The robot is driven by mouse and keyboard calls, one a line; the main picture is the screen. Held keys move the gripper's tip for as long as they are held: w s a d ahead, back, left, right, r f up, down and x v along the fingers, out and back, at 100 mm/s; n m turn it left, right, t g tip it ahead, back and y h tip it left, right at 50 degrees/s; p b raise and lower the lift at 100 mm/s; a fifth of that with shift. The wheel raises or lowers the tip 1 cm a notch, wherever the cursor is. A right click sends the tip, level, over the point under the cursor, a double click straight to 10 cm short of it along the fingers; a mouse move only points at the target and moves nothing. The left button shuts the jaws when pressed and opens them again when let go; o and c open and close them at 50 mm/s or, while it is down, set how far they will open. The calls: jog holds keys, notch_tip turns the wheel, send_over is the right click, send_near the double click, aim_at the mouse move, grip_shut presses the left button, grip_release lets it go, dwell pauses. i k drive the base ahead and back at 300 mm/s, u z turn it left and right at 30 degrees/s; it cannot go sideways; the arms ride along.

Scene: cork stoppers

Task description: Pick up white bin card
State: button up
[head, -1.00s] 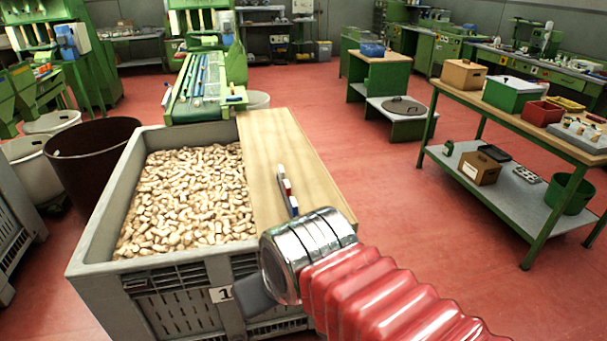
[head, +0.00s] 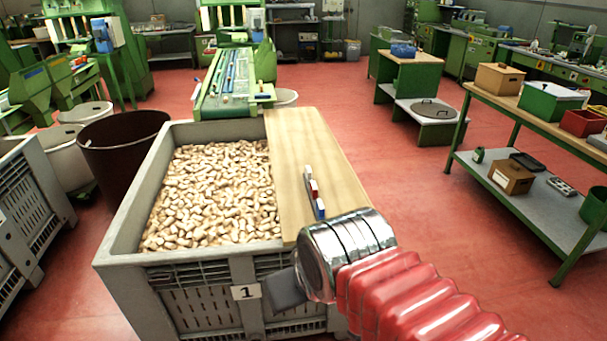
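A small white card marked with a black 1 (head: 246,292) sits on the front face of a grey slatted bin (head: 120,250), just below the rim. The bin is full of cork stoppers. My gripper (head: 286,290) shows only as a dark grey part below the chrome wrist ring, in front of the bin and just right of the card.
A wooden board (head: 300,150) covers the bin's right side, with a few small red, white and blue items on it. A dark brown tub (head: 122,150) stands left of the bin. Red floor (head: 400,190) is clear between the bin and the workbench (head: 530,215) at right.

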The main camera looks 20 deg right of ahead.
aim_at(309, 172)
jog(key=i, duration=0.95)
jog(key=z, duration=0.05)
